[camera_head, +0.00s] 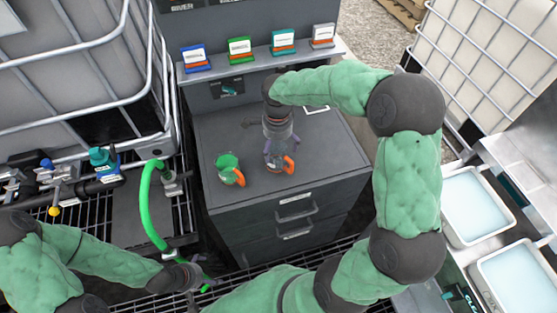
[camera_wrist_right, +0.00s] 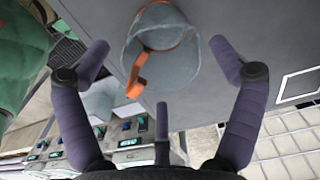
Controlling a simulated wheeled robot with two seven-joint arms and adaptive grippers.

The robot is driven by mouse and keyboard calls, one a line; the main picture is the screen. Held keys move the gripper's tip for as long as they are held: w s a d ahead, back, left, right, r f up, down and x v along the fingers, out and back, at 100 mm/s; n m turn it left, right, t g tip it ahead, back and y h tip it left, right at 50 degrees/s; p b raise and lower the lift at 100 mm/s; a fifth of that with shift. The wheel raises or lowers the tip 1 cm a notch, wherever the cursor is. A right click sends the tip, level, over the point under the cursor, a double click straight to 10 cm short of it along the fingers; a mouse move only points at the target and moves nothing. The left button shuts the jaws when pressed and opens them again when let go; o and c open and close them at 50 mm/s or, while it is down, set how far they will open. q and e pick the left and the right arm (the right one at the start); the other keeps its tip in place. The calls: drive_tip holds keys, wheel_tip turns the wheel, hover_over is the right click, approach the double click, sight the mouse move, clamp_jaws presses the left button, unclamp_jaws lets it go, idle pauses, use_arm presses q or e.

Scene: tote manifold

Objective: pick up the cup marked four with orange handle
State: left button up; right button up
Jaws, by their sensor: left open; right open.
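A grey cup with an orange handle (camera_head: 289,164) stands on the dark cabinet top (camera_head: 335,150), partly hidden by my right gripper (camera_head: 279,150). In the right wrist view this cup (camera_wrist_right: 172,68) lies between the spread fingers of that gripper, with a gap on both sides. No number can be read on it. A second cup, green with an orange handle (camera_head: 228,166), stands to its left, apart from my right gripper. My left gripper (camera_head: 204,284) is low at the left, in front of the cabinet, open and away from both cups.
A shelf (camera_head: 262,57) behind carries several coloured label cards. A green hose (camera_head: 149,205) rises left of the cabinet, beside a caged tank (camera_head: 80,95). Trays of pale liquid (camera_head: 478,207) stand at the right. The cabinet top is clear around the cups.

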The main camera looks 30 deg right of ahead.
sight(277, 154)
wheel_tip(277, 154, down, 5)
drive_tip(key=shift+w+r+b, duration=0.1)
drive_tip(key=shift+w+b, duration=0.05)
drive_tip(key=shift+b, duration=0.6)
drive_tip(key=c, duration=1.2)
